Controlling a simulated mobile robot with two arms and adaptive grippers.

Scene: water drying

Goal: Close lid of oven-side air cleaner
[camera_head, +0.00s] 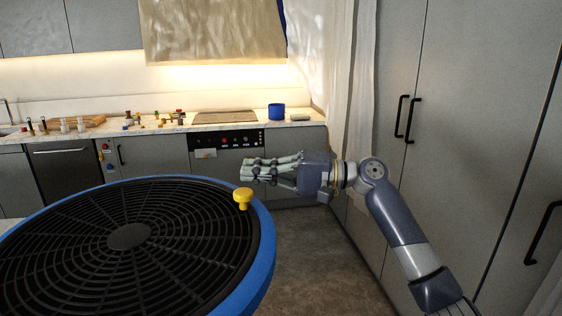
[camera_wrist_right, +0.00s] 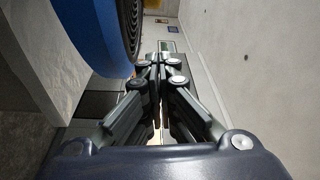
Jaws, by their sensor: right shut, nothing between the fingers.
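The air cleaner shows as a large round black grille (camera_head: 75,230) with a blue rim (camera_head: 262,262), low at the left of the head view. A yellow knob (camera_head: 242,197) stands on its right edge. I cannot tell whether the lid is fully seated. My right gripper (camera_head: 250,170) is shut and empty, pointing left just beyond the knob, with no clear contact. In the right wrist view the blue rim (camera_wrist_right: 95,35) and black grille (camera_wrist_right: 130,22) are at upper left, close beside my right gripper (camera_wrist_right: 158,66). My left gripper is not in view.
A counter (camera_head: 300,124) with an oven front (camera_head: 225,140), a blue pot (camera_head: 276,110) and several small items runs along the back. Tall grey cabinets (camera_head: 470,130) and a pale curtain (camera_head: 362,90) stand at right. Bare floor (camera_head: 320,260) lies between.

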